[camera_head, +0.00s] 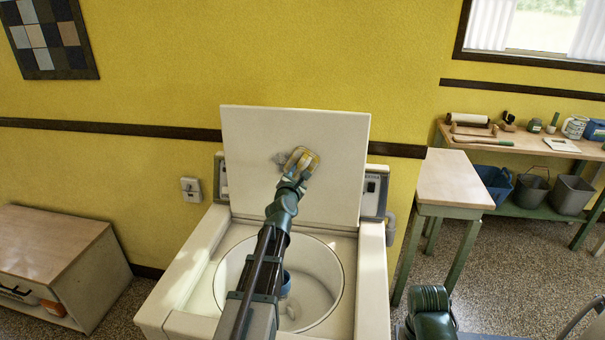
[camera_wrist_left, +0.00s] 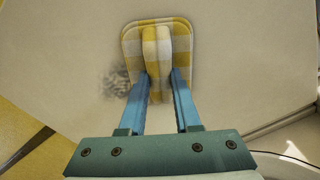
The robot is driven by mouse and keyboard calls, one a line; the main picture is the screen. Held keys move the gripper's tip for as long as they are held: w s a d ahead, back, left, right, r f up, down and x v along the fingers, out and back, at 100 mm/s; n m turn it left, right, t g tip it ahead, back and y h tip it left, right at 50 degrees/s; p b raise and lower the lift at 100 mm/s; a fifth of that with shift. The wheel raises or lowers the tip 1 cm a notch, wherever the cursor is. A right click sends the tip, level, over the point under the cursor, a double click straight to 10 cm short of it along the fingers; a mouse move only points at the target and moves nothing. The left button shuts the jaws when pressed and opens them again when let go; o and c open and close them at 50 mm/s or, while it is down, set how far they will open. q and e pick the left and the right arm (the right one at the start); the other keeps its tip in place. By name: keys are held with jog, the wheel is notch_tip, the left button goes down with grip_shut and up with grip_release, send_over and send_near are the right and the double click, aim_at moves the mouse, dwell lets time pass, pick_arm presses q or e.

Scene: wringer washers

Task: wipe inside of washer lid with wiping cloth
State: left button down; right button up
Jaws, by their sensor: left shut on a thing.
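The washer (camera_head: 195,255) stands open in the middle of the head view, its white lid (camera_head: 245,140) raised upright. My left gripper (camera_head: 297,171) reaches up to the lid's inner face. In the left wrist view the left gripper (camera_wrist_left: 160,88) is shut on a yellow and white checked wiping cloth (camera_wrist_left: 131,36). The cloth (camera_head: 303,155) lies against or very close to the lid; exact contact cannot be told. A grey smudge (camera_wrist_left: 114,82) shows on the lid just left of the cloth, and it also shows in the head view (camera_head: 280,158). My right gripper is not in view.
The open tub (camera_head: 325,280) lies below my left arm. A small wooden table (camera_head: 455,178) stands right of the washer, with a workbench (camera_head: 480,137) and buckets (camera_head: 533,187) behind it. A low cabinet (camera_head: 45,245) stands at left.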

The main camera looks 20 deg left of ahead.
aim_at(286, 166)
pick_arm(q)
jog(key=shift+s+a, duration=0.2)
jog(key=shift+a, duration=0.6)
jog(key=shift+s+a, duration=0.15)
jog(key=shift+a, duration=0.7)
jog(key=shift+s+a, duration=0.2)
jog(key=shift+a, duration=0.6)
jog(key=shift+a, duration=0.1)
jog(key=shift+s+a, duration=0.25)
jog(key=shift+a, duration=0.55)
jog(key=shift+s+a, duration=0.25)
jog(key=shift+a, duration=0.5)
jog(key=shift+s+a+r, duration=0.1)
jog(key=shift+s+a, duration=0.05)
jog(key=shift+a, duration=0.7)
jog(key=shift+s+a, duration=0.15)
jog(key=shift+a, duration=0.65)
jog(key=shift+w+d, duration=0.15)
jog(key=shift+d, duration=0.7)
jog(key=shift+w+d, duration=0.1)
jog(key=shift+d, duration=0.75)
jog(key=shift+w+d, duration=0.3)
jog(key=shift+d, duration=0.55)
jog(key=shift+w+d, duration=0.25)
jog(key=shift+d, duration=0.55)
